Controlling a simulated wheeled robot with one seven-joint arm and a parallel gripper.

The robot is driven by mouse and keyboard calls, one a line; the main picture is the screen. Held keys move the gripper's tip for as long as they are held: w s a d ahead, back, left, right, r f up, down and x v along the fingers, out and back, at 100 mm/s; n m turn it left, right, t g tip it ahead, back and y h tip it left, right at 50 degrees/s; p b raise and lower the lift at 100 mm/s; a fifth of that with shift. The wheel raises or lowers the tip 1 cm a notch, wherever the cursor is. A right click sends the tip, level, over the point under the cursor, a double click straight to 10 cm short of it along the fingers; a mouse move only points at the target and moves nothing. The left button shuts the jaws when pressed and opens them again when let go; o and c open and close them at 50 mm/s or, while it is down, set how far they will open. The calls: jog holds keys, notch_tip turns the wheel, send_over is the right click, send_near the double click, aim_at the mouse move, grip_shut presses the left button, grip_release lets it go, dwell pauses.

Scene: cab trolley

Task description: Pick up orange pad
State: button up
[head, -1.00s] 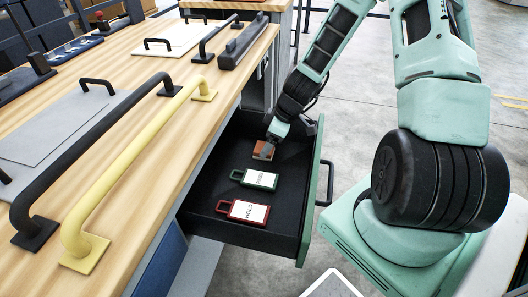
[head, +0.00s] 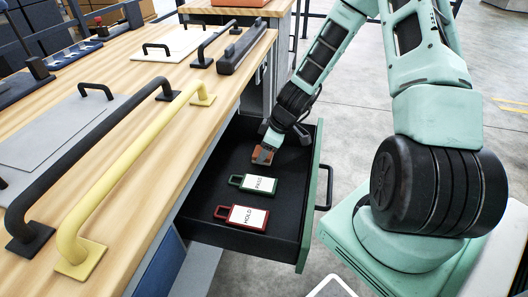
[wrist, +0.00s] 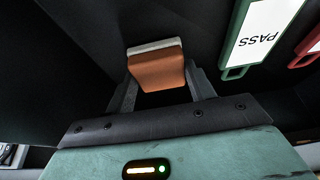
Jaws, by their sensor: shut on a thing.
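The orange pad (head: 262,154) is a small brown-orange block at the far end of the open drawer (head: 208,226). In the wrist view the pad (wrist: 157,71) shows an orange face and a pale strip along its far edge. My gripper (head: 266,150) reaches down into the drawer and is shut on the pad, with a finger on either side of it in the wrist view (wrist: 158,82). I cannot tell whether the pad is clear of the drawer floor.
A green PASS tag (head: 258,184) and a red HOLD tag (head: 243,217) lie nearer in the drawer. The drawer front (head: 312,200) with its black handle stands to the right. The wooden worktop (head: 135,185) with a yellow bar (head: 135,165) and black handles lies left.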

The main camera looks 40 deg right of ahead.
notch_tip(320, 180, up, 10)
jog(key=p, duration=0.2)
dwell(0.3)
